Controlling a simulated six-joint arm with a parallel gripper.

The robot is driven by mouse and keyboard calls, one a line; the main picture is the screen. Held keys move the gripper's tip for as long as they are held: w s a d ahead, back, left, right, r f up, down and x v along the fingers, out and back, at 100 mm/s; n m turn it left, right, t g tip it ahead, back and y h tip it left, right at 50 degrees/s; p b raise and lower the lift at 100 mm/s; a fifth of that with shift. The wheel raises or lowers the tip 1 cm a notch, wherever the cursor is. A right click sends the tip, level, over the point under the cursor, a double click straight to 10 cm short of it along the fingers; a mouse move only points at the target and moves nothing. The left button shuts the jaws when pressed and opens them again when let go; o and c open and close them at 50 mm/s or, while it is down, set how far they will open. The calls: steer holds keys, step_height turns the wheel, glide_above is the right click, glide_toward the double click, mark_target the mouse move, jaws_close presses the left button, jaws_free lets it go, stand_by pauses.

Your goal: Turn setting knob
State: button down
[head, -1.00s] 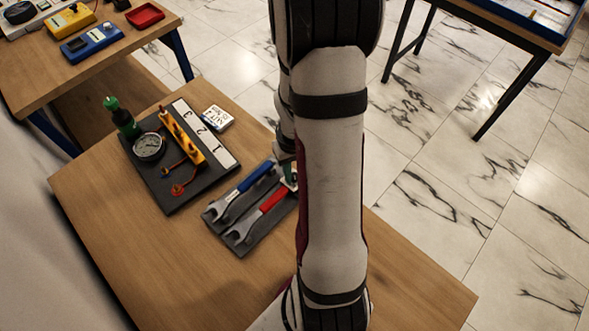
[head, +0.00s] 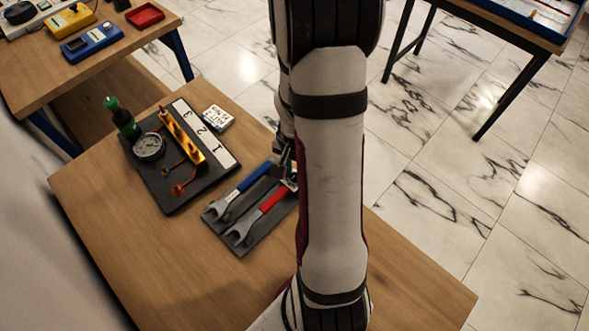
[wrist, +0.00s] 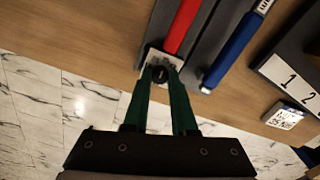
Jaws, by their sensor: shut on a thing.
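Two wrenches lie side by side on a dark grey tray (head: 247,241), one with a red handle (head: 272,199) and one with a blue handle (head: 255,177). In the head view, my arm hides most of the gripper.
The wooden table (head: 120,237) is clear in front.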

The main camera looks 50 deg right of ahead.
steer(key=shift+m, duration=0.6)
steer(key=c, duration=0.7)
jaws_free()
step_height(320, 180, up, 16)
steer(key=shift+a+f, duration=0.1)
